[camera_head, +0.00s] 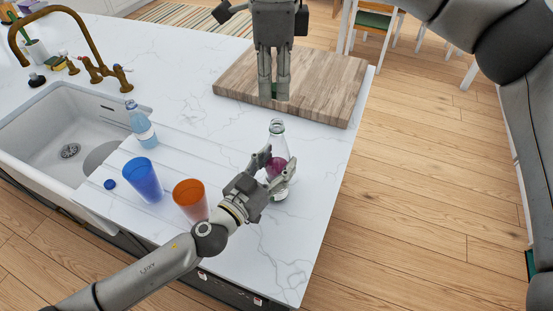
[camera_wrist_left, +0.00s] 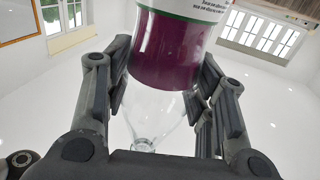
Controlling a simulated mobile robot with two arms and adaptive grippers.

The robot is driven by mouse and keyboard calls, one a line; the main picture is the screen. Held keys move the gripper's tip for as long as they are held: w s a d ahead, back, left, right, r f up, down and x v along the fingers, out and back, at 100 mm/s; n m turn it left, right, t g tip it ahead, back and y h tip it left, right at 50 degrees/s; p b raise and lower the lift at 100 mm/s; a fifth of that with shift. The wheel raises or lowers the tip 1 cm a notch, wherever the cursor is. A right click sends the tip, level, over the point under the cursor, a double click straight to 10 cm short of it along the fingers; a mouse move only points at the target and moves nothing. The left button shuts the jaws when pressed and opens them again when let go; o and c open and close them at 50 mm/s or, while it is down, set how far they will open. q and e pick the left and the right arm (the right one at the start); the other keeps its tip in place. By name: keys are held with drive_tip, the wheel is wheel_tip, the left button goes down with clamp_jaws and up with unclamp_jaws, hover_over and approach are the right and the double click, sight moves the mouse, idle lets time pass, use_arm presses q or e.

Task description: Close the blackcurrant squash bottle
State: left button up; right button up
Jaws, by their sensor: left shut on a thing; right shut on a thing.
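The blackcurrant squash bottle (camera_head: 277,143) stands upright near the counter's right edge, clear with a purple band. My left gripper (camera_head: 278,166) is shut around its body. In the left wrist view the bottle (camera_wrist_left: 168,50) sits between the fingers, with its clear open mouth showing no cap. My right gripper (camera_head: 274,97) points down over the wooden board, farther back than the bottle. It is shut on a small green thing (camera_head: 274,91), mostly hidden between its fingers; it looks like a cap.
A blue cup (camera_head: 142,180) and an orange cup (camera_head: 190,199) stand left of the bottle. A small blue cap (camera_head: 110,184) lies by the blue cup. A light-blue bottle (camera_head: 141,126) stands beside the sink (camera_head: 60,125). The wooden board (camera_head: 325,85) lies behind; counter between is clear.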

hover_over(274, 122)
drive_tip(key=shift+f, duration=2.4)
drive_tip(key=shift+d+f, duration=0.1)
drive_tip(key=shift+f, duration=0.8)
drive_tip(key=shift+f, duration=0.55)
